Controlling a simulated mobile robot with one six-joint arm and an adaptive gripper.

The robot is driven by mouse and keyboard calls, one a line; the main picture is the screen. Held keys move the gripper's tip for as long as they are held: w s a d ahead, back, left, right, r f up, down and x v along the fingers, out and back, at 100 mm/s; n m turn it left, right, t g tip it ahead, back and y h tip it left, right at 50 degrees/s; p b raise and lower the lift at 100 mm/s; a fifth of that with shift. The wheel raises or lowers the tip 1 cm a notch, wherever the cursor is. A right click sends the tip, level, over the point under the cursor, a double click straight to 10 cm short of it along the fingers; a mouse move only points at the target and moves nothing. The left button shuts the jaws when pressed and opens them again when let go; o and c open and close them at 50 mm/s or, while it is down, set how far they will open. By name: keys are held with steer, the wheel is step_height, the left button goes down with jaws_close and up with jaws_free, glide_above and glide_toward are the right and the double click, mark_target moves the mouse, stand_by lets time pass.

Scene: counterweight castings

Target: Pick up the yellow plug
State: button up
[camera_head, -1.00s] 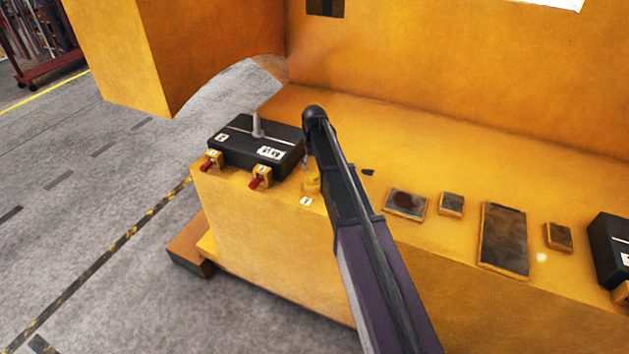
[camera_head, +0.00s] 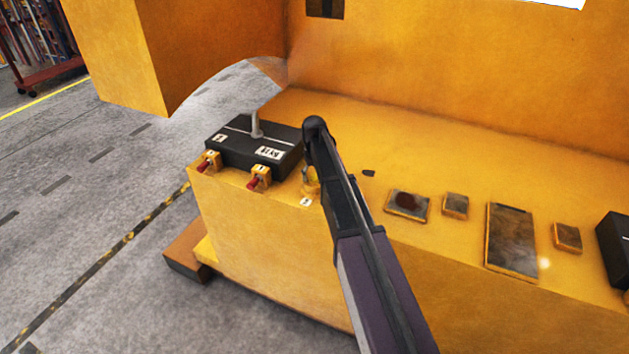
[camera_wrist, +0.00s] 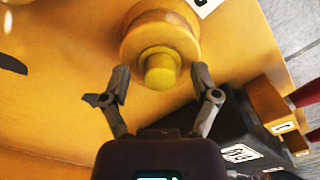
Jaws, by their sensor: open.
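The yellow plug (camera_wrist: 160,68) shows in the wrist view as a short yellow knob standing out of a round, wider yellow-orange base (camera_wrist: 160,30). My gripper (camera_wrist: 162,78) is open, with one dark finger on each side of the knob's lower end. I cannot tell whether either finger touches it. In the head view the plug (camera_head: 310,184) is a small yellow shape on the front edge of the yellow casting (camera_head: 275,215), partly hidden by my arm. My gripper's fingers are hidden there behind the arm.
A black box (camera_head: 235,150) with a grey lever and white labels stands left of the plug. Two red-tipped yellow fittings (camera_head: 260,177) sit at its front. Several flat metal plates (camera_head: 511,240) lie to the right. A yellow wall (camera_head: 450,65) rises behind.

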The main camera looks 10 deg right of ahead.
mark_target(314, 175)
steer(key=shift+c, duration=0.2)
steer(key=c, duration=1)
steer(key=shift+r, duration=0.15)
step_height(314, 175, up, 4)
steer(key=p, duration=0.4)
steer(key=shift+f, duration=0.25)
steer(key=s+d, duration=0.2)
steer(key=s, duration=0.3)
steer(key=s+d, duration=0.2)
steer(key=s, duration=0.2)
steer(key=s+d+r+p, duration=0.1)
steer(key=s+d, duration=0.1)
steer(key=s, duration=0.3)
steer(key=shift+s+d+r, duration=0.1)
steer(key=shift+s+d, duration=0.15)
steer(key=shift+s, duration=0.05)
steer(key=shift+f, duration=0.25)
